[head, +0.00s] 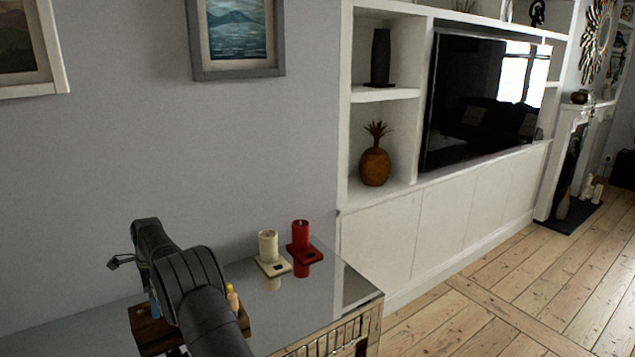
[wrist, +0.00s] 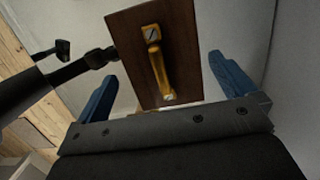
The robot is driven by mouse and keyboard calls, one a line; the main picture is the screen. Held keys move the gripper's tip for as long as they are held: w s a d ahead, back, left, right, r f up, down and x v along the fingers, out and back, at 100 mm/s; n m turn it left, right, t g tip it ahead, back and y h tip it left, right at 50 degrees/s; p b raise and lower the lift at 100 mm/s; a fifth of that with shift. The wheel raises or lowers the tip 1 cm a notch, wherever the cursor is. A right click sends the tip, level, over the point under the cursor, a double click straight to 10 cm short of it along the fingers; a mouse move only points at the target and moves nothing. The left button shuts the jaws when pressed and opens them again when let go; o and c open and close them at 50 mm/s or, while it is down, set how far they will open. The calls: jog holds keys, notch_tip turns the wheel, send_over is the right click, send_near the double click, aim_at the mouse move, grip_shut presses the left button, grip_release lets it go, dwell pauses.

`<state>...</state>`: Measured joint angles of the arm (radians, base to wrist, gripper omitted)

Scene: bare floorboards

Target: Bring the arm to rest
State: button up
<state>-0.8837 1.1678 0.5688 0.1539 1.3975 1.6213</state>
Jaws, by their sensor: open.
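My gripper (wrist: 163,78) shows in the wrist view as two blue fingers spread wide, with nothing clamped between them. A dark wooden panel (wrist: 185,25) with a brass handle (wrist: 156,68) lies beyond and between the fingers; I cannot tell how large the gap is. In the head view my dark arm reaches in at the lower left and hides most of the gripper. A brown wooden tray or box (head: 146,332) shows partly behind the arm, on the glossy sideboard (head: 318,318).
A cream candle (head: 268,245) and a red candle (head: 301,236) stand on holders on the sideboard, right of my arm. A small yellowish object (head: 232,298) is close beside the arm. The grey wall (head: 190,150) rises behind. The sideboard's front right is clear.

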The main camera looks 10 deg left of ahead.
jog(key=shift+f, duration=1.2)
jog(key=shift+r, duration=3.3)
jog(key=shift+s+d+r+n, duration=0.1)
jog(key=shift+n, duration=0.2)
jog(key=n, duration=0.2)
jog(key=s+n, duration=0.1)
jog(key=n, duration=0.1)
jog(key=shift+d+h, duration=0.3)
jog(key=shift+d, duration=0.1)
jog(key=n, duration=0.2)
jog(key=s+d+n, duration=0.1)
jog(key=n, duration=0.1)
jog(key=shift+f+h, duration=0.2)
jog(key=shift+h, duration=0.1)
jog(key=n, duration=0.2)
jog(key=s+d+n, duration=0.1)
jog(key=n, duration=0.1)
jog(key=shift+s+h, duration=0.15)
jog(key=shift+h, duration=0.15)
jog(key=n, duration=0.2)
jog(key=s+d+n, duration=0.1)
jog(key=n, duration=0.1)
jog(key=shift+s+d+f+n+h, duration=0.2)
jog(key=shift+n+h, duration=0.1)
jog(key=shift+n, duration=0.1)
